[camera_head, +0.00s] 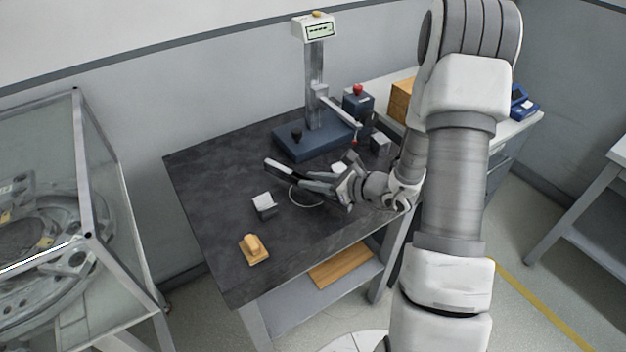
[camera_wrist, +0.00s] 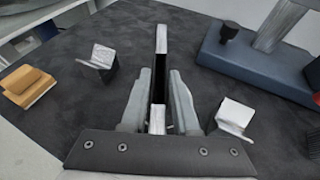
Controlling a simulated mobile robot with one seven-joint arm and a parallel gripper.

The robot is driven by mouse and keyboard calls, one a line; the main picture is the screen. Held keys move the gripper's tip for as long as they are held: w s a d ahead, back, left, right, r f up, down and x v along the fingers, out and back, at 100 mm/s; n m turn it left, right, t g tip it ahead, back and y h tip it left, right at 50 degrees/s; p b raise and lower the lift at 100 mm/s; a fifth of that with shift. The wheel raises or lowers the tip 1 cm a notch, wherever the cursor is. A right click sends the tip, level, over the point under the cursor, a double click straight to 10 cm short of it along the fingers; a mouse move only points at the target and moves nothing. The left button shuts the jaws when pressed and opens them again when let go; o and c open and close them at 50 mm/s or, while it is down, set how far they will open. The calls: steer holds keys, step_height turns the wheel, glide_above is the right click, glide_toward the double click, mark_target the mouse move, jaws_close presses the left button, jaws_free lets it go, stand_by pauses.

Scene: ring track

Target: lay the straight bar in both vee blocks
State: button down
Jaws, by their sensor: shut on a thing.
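The straight bar, pale on its end and dark along its side, is between my gripper's fingers (camera_wrist: 161,76) in the wrist view, where the bar (camera_wrist: 161,40) points away from the wrist. In the head view my gripper (camera_head: 311,181) is shut on the bar (camera_head: 279,167) above the dark table. One vee block (camera_head: 264,206) stands left of and nearer than my gripper; it shows at left in the wrist view (camera_wrist: 98,61). The other vee block (camera_wrist: 234,117) is close by the right finger; in the head view it is mostly hidden behind my gripper. The bar appears apart from both blocks.
A height stand with a blue base (camera_head: 313,142) and display (camera_head: 314,28) stands at the table's back. A wooden block (camera_head: 254,249) lies near the front left edge. A grey block (camera_head: 380,143) sits at right. The dark tabletop (camera_head: 212,178) is clear at left.

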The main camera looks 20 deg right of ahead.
steer(key=shift+r, duration=0.1)
steer(key=c, duration=0.6)
jaws_free()
steer(key=shift+s, duration=0.1)
